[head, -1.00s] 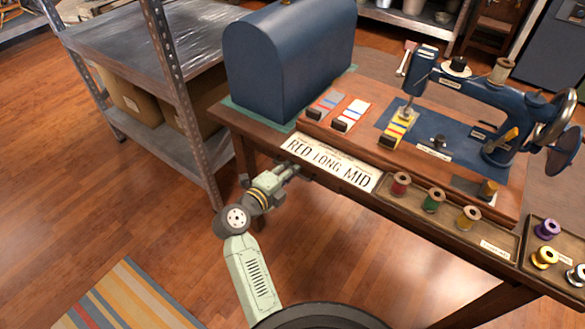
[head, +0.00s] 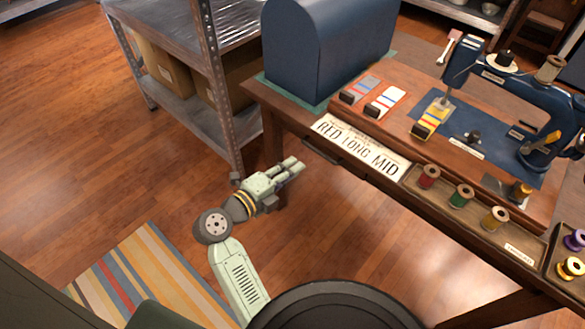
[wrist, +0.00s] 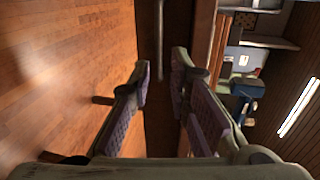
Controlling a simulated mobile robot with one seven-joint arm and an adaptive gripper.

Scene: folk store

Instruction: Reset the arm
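My gripper (head: 292,168) is in front of the wooden table, off its front edge and below the "RED LONG MID" sign (head: 360,147). In the wrist view, the two fingers of my gripper (wrist: 161,72) stand apart with nothing between them. The arm reaches up from the bottom of the head view, with the gripper pointing up and right toward the table.
A metal shelf rack (head: 175,14) with cardboard boxes (head: 158,62) stands left of the table. On the table are a blue domed case (head: 325,50), a sewing machine (head: 525,95) and thread spools (head: 460,196). A striped rug (head: 135,278) lies at lower left.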

